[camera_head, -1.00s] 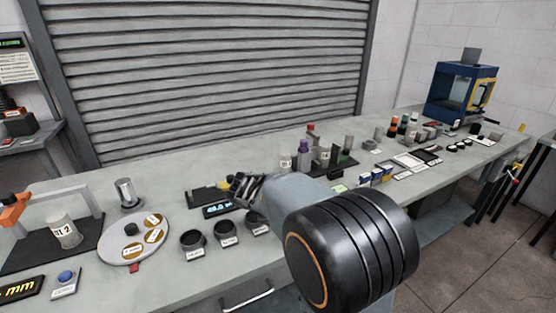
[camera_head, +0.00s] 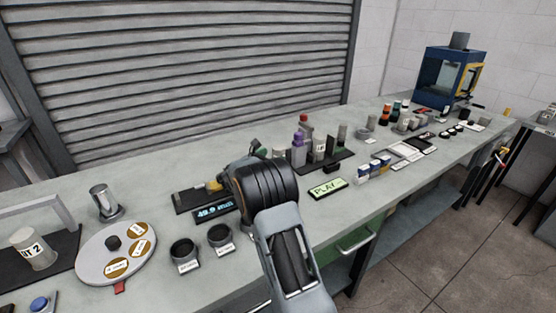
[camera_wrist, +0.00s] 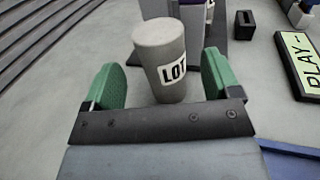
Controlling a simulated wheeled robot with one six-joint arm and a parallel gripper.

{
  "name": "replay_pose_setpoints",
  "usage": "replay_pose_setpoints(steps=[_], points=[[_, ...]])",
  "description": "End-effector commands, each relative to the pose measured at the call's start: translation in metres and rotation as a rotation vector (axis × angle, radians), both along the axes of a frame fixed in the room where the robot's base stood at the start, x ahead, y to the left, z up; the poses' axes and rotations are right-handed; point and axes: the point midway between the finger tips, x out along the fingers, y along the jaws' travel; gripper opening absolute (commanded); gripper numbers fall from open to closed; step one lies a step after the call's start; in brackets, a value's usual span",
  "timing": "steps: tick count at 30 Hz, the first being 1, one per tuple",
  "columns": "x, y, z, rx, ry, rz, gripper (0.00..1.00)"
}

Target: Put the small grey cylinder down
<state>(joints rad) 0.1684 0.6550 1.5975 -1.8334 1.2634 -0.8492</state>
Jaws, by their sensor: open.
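A small grey cylinder (camera_wrist: 162,50) with a white label reading LOT stands upright on the bench in the wrist view. My gripper (camera_wrist: 160,78) is open, with one green finger pad to the left of the cylinder and one to the right. A gap shows between each pad and the cylinder. In the head view, my gripper (camera_head: 258,148) is mostly hidden behind my wrist. A grey cylinder (camera_head: 279,151) shows just right of it.
A black rack (camera_head: 325,163) with a purple-capped bottle (camera_head: 299,148) and other cylinders stands just to the right. A PLAY sign (camera_head: 328,188) lies nearer the front. A gauge display (camera_head: 213,212) and black cups (camera_head: 184,252) are to the left.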

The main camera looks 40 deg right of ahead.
Motion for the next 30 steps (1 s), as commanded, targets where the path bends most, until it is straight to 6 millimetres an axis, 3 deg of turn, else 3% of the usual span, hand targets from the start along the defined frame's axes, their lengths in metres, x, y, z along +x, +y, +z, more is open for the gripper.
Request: replay_pose_setpoints(steps=[7, 15, 30], points=[[0.006, -0.032, -0.001, 0.001, -0.001, 0.0, 0.83], [0.008, -0.037, 0.0, 0.001, -0.001, 0.002, 0.83], [0.008, -0.037, 0.0, 0.001, -0.001, 0.002, 0.36]])
